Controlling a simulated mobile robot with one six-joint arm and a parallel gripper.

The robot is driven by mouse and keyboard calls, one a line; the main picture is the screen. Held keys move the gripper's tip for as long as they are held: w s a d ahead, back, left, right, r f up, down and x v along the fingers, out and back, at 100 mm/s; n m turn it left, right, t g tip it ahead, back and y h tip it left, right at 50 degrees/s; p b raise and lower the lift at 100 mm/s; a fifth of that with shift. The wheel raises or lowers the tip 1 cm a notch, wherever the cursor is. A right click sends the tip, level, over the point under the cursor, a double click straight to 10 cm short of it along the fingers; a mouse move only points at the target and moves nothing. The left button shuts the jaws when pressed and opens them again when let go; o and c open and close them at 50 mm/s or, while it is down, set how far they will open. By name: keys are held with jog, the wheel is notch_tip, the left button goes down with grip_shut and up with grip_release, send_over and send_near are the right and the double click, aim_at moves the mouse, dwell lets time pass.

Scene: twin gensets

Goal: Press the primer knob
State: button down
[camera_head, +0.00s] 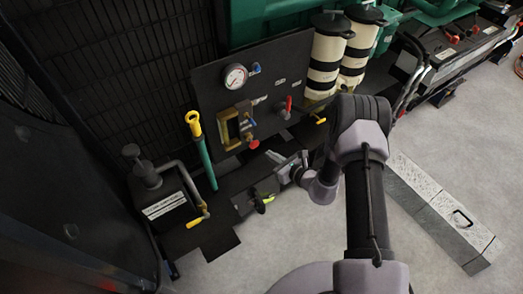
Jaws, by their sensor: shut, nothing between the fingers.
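No control here carries a readable label, so I cannot tell for sure which one is the primer knob. A round black knob (131,151) stands on top of a black box (164,207) with a white label at the left. A small red knob (254,144) sits below a yellow-framed unit on the dark panel (209,92). My arm reaches in from the bottom right and bends back toward the panel. My gripper (276,158) is small and partly hard to make out, just below the panel. It appears shut and empty, apart from the black knob.
A yellow-topped green tube (202,145) rises between the box and panel. A yellow-gripped lever (203,215) sticks out from the box. A gauge (235,77), a red-handled valve (287,105) and cream canisters (327,55) crowd the back. Grey floor (270,255) is clear in front.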

jog(key=p+v, duration=0.1)
jog(key=v, duration=0.4)
jog(key=shift+d, duration=0.25)
dwell(0.8)
